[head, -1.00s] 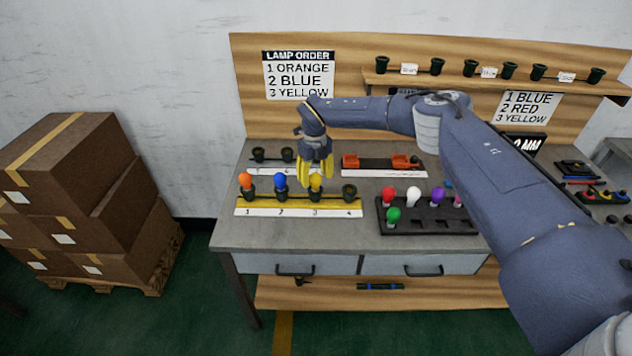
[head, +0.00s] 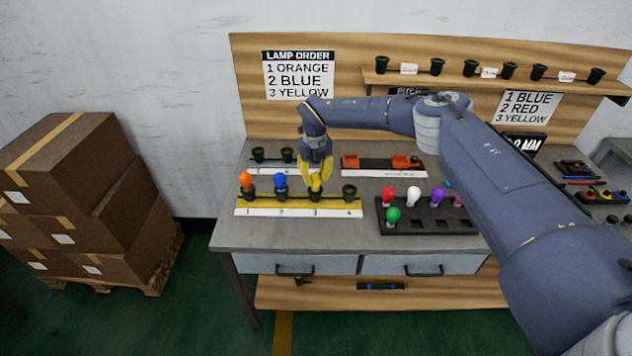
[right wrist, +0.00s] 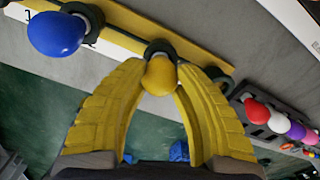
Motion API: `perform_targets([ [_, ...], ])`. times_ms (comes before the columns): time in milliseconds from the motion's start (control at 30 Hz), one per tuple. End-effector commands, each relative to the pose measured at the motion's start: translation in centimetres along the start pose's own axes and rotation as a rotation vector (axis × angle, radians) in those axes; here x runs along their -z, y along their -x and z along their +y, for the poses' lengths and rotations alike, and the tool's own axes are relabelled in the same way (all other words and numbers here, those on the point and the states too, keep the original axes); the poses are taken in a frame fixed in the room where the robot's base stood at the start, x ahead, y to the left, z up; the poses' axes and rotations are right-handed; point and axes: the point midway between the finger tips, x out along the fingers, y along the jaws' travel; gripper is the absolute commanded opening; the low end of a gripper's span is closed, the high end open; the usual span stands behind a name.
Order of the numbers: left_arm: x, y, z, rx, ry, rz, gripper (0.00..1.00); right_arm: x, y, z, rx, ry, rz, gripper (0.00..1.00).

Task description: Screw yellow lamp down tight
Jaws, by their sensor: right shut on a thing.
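The yellow lamp (right wrist: 159,76) sits at the black socket (right wrist: 158,48) in place 3 of the yellow-topped strip (head: 262,208). My right gripper (head: 316,185) is over that socket with its yellow fingers around the lamp, which they mostly hide in the head view. In the right wrist view the fingers (right wrist: 160,82) are shut on the lamp from both sides. The orange lamp (head: 245,180) stands in place 1 and the blue lamp (head: 280,182) in place 2. How deep the yellow lamp's thread sits cannot be seen. My left gripper is not in view.
An empty socket (head: 349,192) stands at place 4, right of the gripper. A dark tray (head: 425,226) with red, green, white and purple lamps is further right. The blue lamp (right wrist: 57,34) is close to the left finger. A lamp order sign (head: 298,75) hangs behind.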

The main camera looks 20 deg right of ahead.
Motion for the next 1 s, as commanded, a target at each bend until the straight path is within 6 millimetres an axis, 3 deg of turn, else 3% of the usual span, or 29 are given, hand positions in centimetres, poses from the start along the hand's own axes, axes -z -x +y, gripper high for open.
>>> perform_targets([
  [200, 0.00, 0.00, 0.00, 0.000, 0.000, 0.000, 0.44, 0.02, -0.07, -0.02, 0.000, -0.182, 0.001, 0.07],
  [667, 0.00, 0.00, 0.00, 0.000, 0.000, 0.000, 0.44, 0.00, -0.05, -0.01, 0.000, -0.240, 0.000, 0.07],
  [867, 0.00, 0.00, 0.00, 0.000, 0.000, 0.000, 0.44, -0.02, -0.07, 0.00, -0.001, -0.395, 0.000, 0.07],
  [900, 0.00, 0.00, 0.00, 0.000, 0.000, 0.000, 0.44, -0.04, -0.06, 0.00, -0.001, -0.410, 0.000, 0.32],
  [1000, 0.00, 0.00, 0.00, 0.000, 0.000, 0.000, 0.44, -0.03, -0.06, -0.01, -0.001, -0.405, 0.000, 0.44],
])
